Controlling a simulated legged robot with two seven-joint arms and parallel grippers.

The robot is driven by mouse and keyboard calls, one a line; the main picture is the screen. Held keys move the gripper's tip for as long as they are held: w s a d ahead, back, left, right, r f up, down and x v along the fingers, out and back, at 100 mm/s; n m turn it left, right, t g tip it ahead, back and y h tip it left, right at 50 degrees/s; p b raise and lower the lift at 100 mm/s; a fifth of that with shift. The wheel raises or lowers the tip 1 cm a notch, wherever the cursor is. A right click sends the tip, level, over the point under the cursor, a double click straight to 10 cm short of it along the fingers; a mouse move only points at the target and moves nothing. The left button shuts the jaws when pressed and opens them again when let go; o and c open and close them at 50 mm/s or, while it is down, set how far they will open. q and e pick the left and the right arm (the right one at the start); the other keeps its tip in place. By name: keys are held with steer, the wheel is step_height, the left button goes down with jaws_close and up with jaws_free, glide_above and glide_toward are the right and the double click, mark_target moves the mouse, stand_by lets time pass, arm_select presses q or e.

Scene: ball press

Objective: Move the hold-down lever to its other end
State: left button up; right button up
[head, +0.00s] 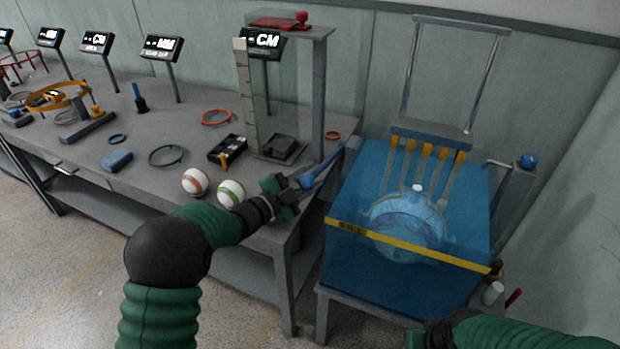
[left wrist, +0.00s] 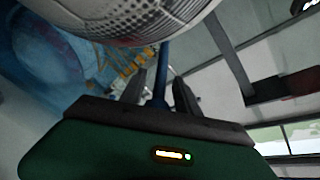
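A lever with a blue handle (head: 322,174) reaches from the left side of the blue press tank (head: 350,272) towards the table, its rounded end low. My left gripper (head: 286,194) is at that end. In the left wrist view, a blue bar (left wrist: 160,78) shows between the two dark fingers, with gaps on both sides, so the gripper looks open around or just behind it. Contact cannot be told. A second arm with a blue knob (head: 528,160) is on a grey post right of the tank. My right gripper (head: 432,338) is cut off at the bottom edge.
Two striped balls (head: 195,181) (head: 231,193) stand on the grey table close to my left forearm. A ball (head: 405,222) is inside the tank, behind a yellow bar (head: 400,246). A grey dotted curved surface fills the wrist view's top.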

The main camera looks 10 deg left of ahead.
arm_select(q)
steer(key=shift+f, duration=0.1)
jaws_close()
